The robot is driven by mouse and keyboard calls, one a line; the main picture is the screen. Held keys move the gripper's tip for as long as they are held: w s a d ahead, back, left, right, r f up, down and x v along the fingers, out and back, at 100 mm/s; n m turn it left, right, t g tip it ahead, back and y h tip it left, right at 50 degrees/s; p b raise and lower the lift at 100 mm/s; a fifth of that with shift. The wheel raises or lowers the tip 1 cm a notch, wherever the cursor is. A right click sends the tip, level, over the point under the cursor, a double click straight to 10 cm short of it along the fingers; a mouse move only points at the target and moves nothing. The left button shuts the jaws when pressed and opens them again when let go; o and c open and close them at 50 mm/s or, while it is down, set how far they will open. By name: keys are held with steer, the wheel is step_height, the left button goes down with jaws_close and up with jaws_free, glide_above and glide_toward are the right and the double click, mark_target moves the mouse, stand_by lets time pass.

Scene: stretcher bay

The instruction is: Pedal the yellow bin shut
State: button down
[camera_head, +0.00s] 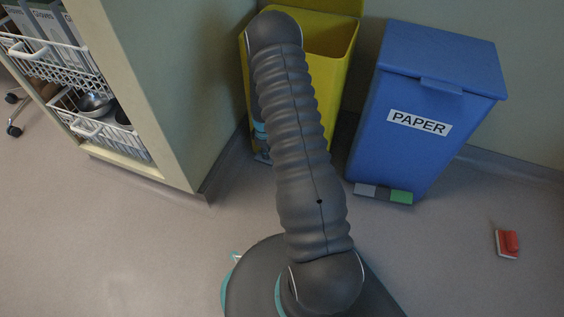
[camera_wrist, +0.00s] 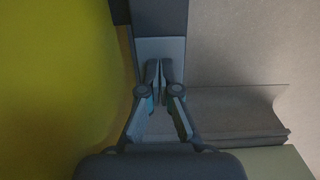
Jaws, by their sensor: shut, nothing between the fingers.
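The yellow bin (camera_head: 335,80) stands at the wall behind my arm in the head view. Its top is open, with the inside showing and a raised yellow part behind it at the top edge. In the wrist view its yellow side (camera_wrist: 55,80) fills the left. My gripper (camera_wrist: 159,72) is shut and empty, low beside that side. Its fingertips are over a pale grey plate (camera_wrist: 172,48) joined to a dark strip, which looks like the bin's pedal. I cannot tell whether they touch it. In the head view my arm hides the pedal and most of the gripper.
A blue bin labelled PAPER (camera_head: 425,105), lid shut, stands close on the right, with its own pedal (camera_head: 383,193) in front. A cabinet (camera_head: 150,80) with wire baskets stands close on the left. A red-and-white object (camera_head: 507,243) lies on the floor at right.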

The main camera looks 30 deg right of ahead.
steer(key=shift+f, duration=0.5)
steer(key=shift+r, duration=0.15)
steer(key=shift+r+p, duration=1.85)
steer(key=shift+r, duration=1.55)
